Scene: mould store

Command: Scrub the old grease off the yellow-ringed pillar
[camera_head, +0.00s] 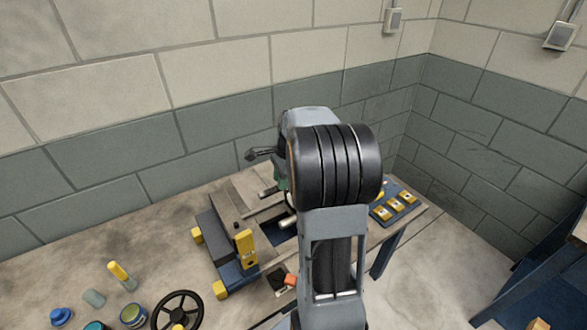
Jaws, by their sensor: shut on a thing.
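My grey arm with its black ribbed joint fills the middle of the view and hides my gripper, so its fingers and anything in them do not show. A mould half (239,271) with a dark blue side lies on the bench to the left of the arm. Short light pillars show on it, one (288,222) close beside the arm and a greyer one (268,192) further back. I cannot make out a yellow ring on either, nor any grease. A small green patch beside the arm is too covered to name.
A yellow block (245,249) stands upright at the mould's front. A black handwheel (178,311), an olive tin (133,315), a yellow-topped bottle (122,275) and a blue-lidded pot (61,316) are at lower left. A blue tray (407,212) with yellow pieces lies right of the arm.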

